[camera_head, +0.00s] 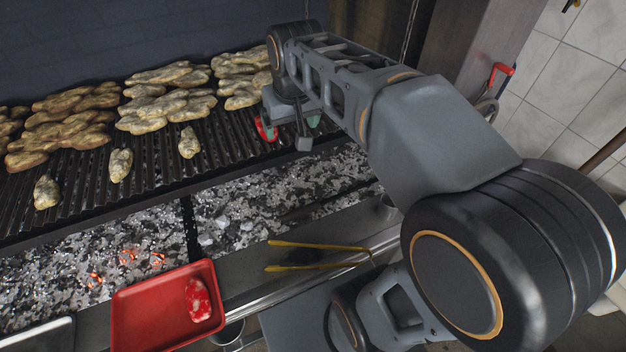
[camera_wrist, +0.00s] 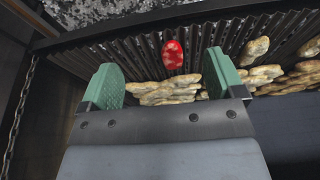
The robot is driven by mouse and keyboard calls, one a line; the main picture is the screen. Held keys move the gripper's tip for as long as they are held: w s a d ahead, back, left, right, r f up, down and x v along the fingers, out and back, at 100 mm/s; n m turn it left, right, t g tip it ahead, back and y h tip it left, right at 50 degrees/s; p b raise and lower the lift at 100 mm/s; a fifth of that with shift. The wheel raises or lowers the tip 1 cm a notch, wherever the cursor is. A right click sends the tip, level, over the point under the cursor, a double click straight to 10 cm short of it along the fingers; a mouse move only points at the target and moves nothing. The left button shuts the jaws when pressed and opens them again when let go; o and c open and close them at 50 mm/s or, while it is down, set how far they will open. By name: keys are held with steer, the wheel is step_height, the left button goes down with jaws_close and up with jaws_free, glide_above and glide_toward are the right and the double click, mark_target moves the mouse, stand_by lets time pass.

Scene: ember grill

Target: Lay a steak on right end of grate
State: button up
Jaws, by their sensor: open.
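A red raw steak (camera_wrist: 173,55) lies on the ridged grate (camera_wrist: 130,45), just beyond and between my open fingers in the wrist view. In the head view this steak (camera_head: 265,129) shows at the right end of the grate (camera_head: 150,160), partly hidden by my gripper (camera_head: 290,124). My gripper (camera_wrist: 162,85) has two green fingers spread apart with nothing between them. Another red marbled steak (camera_head: 197,300) lies in the red tray (camera_head: 150,312) at the front of the grill.
Several browned pieces of meat (camera_head: 165,105) cover the back and left of the grate. Glowing coals (camera_head: 120,262) lie below its front edge. Yellow tongs (camera_head: 315,255) rest on the front ledge. A chain (camera_wrist: 22,105) hangs at the left in the wrist view.

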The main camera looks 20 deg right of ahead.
steer(key=s+f+t, duration=0.1)
steer(key=s+f, duration=0.6)
steer(key=s, duration=0.3)
steer(key=shift+s+f, duration=0.2)
steer(key=shift+s, duration=0.15)
steer(key=shift+d+f, duration=0.1)
steer(key=shift+f, duration=0.05)
